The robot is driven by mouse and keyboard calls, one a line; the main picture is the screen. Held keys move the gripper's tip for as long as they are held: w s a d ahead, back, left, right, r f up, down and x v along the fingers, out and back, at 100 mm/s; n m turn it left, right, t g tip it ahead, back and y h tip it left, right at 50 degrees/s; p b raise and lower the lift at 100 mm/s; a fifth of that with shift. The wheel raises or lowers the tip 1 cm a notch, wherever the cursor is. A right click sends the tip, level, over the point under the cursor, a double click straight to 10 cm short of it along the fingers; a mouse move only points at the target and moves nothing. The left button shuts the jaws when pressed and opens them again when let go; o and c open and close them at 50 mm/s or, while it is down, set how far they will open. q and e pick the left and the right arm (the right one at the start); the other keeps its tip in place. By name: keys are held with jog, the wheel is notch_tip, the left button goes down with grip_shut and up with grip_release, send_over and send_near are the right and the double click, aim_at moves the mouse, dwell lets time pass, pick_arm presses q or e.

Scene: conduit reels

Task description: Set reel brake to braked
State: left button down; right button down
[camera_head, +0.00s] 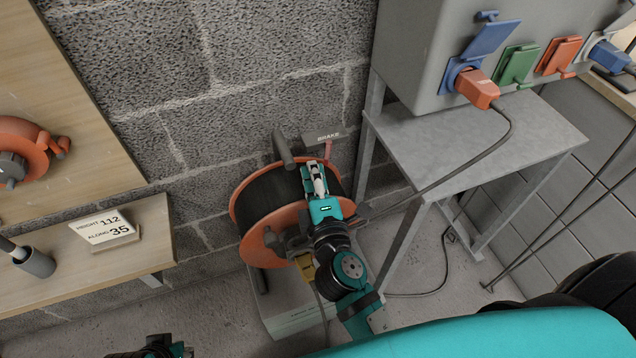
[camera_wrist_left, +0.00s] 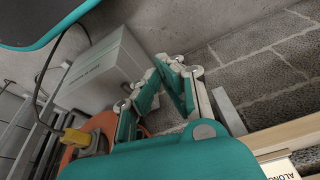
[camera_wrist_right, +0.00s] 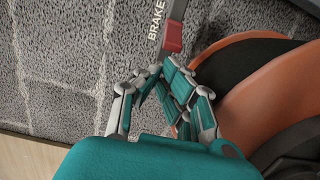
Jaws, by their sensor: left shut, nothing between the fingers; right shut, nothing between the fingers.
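The reel (camera_head: 268,197) has orange flanges around a black drum and stands against the block wall. A grey plate marked BRAKE (camera_head: 321,138) is behind and above it, with a red-ended part (camera_head: 329,149) pointing down from it. In the right wrist view the red end (camera_wrist_right: 174,36) is just beyond the fingertips, and whether they touch cannot be told. My right gripper (camera_head: 314,166) is shut and empty over the reel's upper right, next to that red end. My left gripper (camera_wrist_left: 172,66) is shut and empty, low in front of the wall; only part shows at the head view's bottom edge.
A grey metal table (camera_head: 470,140) with a socket box (camera_head: 425,50) stands to the right. A cable (camera_head: 455,170) runs from its orange plug toward the reel. A wooden shelf (camera_head: 85,255) with a number card (camera_head: 104,230) is at the left. A grey box (camera_wrist_left: 105,75) lies under the reel.

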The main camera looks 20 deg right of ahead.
pick_arm(q)
jog(key=shift+f, duration=0.65)
pick_arm(e)
jog(key=shift+w+d, duration=0.1)
jog(key=shift+w, duration=0.7)
pick_arm(q)
jog(key=shift+w, duration=0.1)
